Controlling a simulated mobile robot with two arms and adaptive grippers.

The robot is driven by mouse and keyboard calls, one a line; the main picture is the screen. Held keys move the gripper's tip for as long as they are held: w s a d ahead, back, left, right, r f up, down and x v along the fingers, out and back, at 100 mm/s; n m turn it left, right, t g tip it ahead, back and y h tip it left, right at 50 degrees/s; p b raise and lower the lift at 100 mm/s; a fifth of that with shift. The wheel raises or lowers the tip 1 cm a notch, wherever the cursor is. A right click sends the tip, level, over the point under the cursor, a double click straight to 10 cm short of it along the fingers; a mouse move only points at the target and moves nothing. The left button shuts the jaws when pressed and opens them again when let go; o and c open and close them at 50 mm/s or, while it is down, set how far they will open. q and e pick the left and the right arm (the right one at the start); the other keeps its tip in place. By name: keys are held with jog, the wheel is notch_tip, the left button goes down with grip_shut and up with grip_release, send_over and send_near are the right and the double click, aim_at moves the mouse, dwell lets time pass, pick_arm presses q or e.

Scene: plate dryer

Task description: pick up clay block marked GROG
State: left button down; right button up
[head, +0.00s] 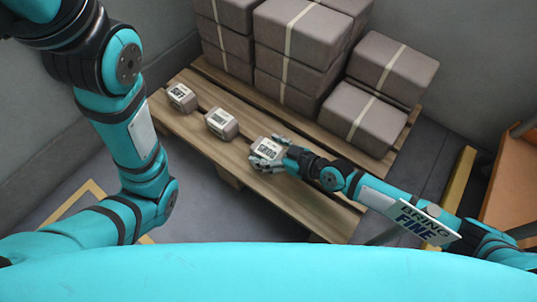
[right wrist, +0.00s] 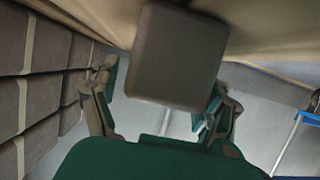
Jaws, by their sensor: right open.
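The grey-brown clay block marked GROG (head: 266,149) sits on the wooden pallet (head: 318,208), the rightmost of three small labelled blocks. My right gripper (head: 273,158) is open at this block, with its fingers beside the block's near side, partly hiding it. In the right wrist view, the block (right wrist: 178,55) stands between the spread fingers of my right gripper (right wrist: 158,100). Whether the fingers touch it I cannot tell. My left arm shows at the left, but its gripper is out of view.
Two other small blocks, a middle one (head: 221,123) and a left one (head: 181,97), sit on the pallet. Large banded blocks (head: 364,121) are stacked behind. An orange-brown surface (head: 510,190) stands at the right.

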grip_shut()
jog(key=shift+r, duration=0.2)
dwell(0.5)
